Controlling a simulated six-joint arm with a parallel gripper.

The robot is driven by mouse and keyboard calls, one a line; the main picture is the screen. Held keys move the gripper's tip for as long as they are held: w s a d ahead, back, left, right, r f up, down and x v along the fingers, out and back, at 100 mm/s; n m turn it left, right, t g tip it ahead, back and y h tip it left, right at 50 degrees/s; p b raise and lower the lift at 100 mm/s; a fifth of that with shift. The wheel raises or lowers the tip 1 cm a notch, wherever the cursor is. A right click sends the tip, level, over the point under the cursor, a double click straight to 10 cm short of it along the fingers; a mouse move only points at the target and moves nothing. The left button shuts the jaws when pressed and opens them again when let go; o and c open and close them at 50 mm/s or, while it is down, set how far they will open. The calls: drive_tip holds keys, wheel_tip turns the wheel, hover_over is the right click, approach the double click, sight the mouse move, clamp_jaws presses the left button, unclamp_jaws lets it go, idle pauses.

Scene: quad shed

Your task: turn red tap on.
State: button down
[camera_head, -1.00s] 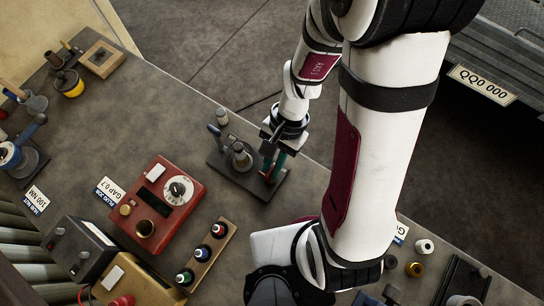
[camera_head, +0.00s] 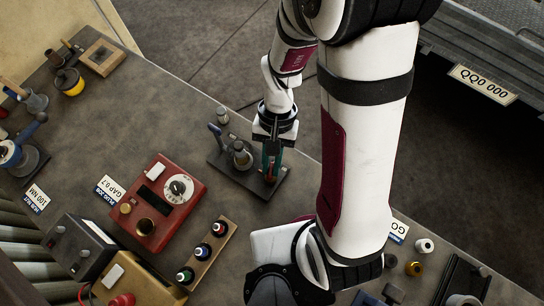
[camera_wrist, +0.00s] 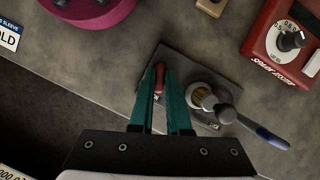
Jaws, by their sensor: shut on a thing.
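The red tap (camera_wrist: 159,78) shows as a small red piece between my gripper's green fingertips in the wrist view. It also shows as a small red patch in the head view (camera_head: 270,179), mostly hidden by the fingers. My gripper (camera_wrist: 160,82) is shut on the red tap, with one finger on each side. In the head view my gripper (camera_head: 270,170) points down at the right part of a dark base plate (camera_head: 225,166). How far the tap is turned cannot be told.
A metal cylinder (camera_wrist: 203,97) with a blue-handled lever (camera_wrist: 262,132) stands on the same plate, close beside my fingers. A red box with a dial (camera_head: 167,203) and a rack of bottles (camera_head: 208,255) are nearby. The bench's far edge is close behind the plate.

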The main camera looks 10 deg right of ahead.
drive_tip(key=n+h, duration=0.1)
drive_tip(key=n, duration=0.2)
drive_tip(key=n+h, duration=0.2)
drive_tip(key=n, duration=0.2)
drive_tip(key=shift+a, duration=0.2)
drive_tip(key=n+h, duration=0.1)
drive_tip(key=n, duration=0.2)
drive_tip(key=n+h, duration=0.1)
drive_tip(key=n, duration=0.2)
drive_tip(key=shift+s+a+t, duration=0.1)
drive_tip(key=shift+a+t, duration=0.05)
drive_tip(key=shift+t, duration=0.15)
drive_tip(key=shift+n, duration=0.4)
drive_tip(key=c, duration=0.9)
unclamp_jaws()
drive_tip(key=v, duration=1.5)
drive_tip(key=shift+a+r, duration=0.1)
drive_tip(key=shift+r, duration=0.3)
